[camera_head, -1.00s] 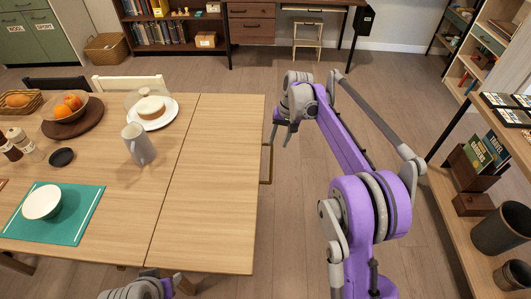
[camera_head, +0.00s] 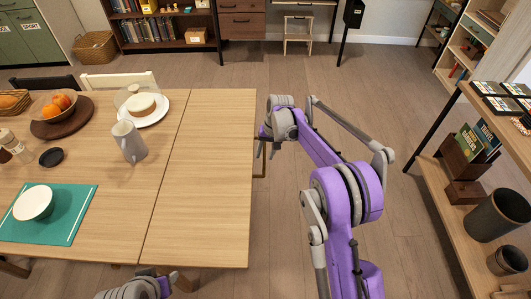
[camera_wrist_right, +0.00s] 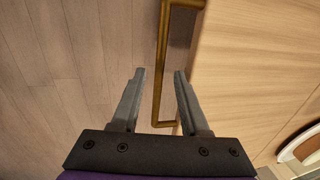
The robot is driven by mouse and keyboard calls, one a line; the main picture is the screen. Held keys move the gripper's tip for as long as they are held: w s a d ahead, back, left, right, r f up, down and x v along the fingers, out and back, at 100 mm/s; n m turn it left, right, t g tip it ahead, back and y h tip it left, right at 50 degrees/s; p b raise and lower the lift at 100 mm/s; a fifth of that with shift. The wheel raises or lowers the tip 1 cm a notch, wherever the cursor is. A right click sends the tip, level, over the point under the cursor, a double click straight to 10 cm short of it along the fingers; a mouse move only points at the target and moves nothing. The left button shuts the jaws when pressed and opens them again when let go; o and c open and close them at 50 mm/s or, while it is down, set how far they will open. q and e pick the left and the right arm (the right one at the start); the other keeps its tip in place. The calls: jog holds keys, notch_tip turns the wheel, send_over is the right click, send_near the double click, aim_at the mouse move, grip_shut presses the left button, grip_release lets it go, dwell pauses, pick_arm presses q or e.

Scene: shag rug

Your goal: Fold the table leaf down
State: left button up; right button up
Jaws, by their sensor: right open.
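The table leaf (camera_head: 205,190) is the right-hand wooden section of the table, level with the rest beyond a thin seam. A brass handle (camera_wrist_right: 161,75) is fixed at its right edge; in the head view it is mostly hidden by my right gripper (camera_head: 268,148). My right gripper is open at the leaf's edge, pointing down. In the right wrist view, the handle's long bar runs between the two fingers (camera_wrist_right: 159,72), apart from the left one. Whether the right finger touches it I cannot tell. My left gripper (camera_head: 168,282) shows partly at the bottom edge, its fingers unclear.
On the fixed table part stand a grey mug (camera_head: 130,142), a plate with a cake (camera_head: 145,107), a fruit bowl (camera_head: 56,106) and a bowl on a teal mat (camera_head: 70,222). The leaf is bare. A shelf unit (camera_head: 440,190) stands right; floor between is clear.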

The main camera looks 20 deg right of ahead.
grip_shut()
dwell(1.3)
